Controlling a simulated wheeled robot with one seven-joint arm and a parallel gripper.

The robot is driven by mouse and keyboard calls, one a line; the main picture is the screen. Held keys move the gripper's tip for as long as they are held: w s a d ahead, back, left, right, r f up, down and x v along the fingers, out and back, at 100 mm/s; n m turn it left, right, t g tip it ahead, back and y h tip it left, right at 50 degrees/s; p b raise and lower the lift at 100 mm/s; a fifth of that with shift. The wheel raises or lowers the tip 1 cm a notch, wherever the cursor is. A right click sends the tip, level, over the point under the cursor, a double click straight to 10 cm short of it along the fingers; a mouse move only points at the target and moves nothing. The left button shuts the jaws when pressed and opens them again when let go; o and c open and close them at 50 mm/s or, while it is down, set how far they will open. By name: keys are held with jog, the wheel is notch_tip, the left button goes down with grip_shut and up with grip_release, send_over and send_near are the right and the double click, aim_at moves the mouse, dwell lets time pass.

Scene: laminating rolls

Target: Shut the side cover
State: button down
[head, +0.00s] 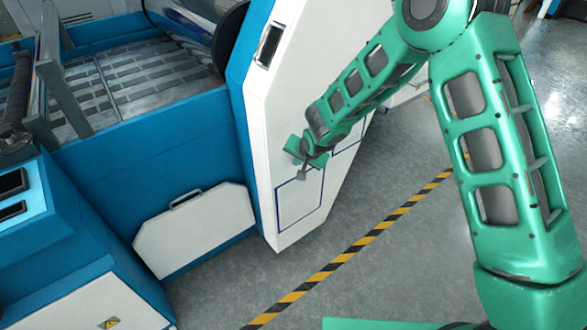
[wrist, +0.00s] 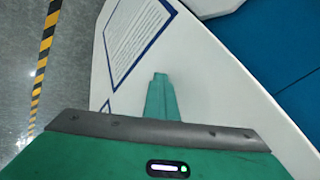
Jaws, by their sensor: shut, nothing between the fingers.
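The side cover (head: 262,95) appears to be the tall white angular panel at the end of the blue machine, in the middle of the head view. Its lower part has a blue-outlined rectangle. My gripper (head: 301,174) is shut and empty in front of this lower part. In the wrist view, my closed green fingers (wrist: 160,84) point at the white face of the cover (wrist: 205,70), below the printed label. I cannot tell whether they touch it. The cover's hinge and any gap behind it are not clear.
The blue laminating machine (head: 130,150) fills the left, with a white handled panel (head: 195,230) low on its side. A blue control cabinet (head: 60,235) stands at the front left. Yellow-black tape (head: 345,258) crosses the grey floor, which is clear to the right.

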jog(key=shift+w+a+r, duration=0.4)
jog(key=shift+a, duration=0.25)
jog(key=shift+s+a, duration=0.15)
jog(key=s+d+r, duration=0.5)
jog(key=s+r, duration=0.2)
jog(key=s, duration=0.2)
jog(key=shift+s, duration=0.15)
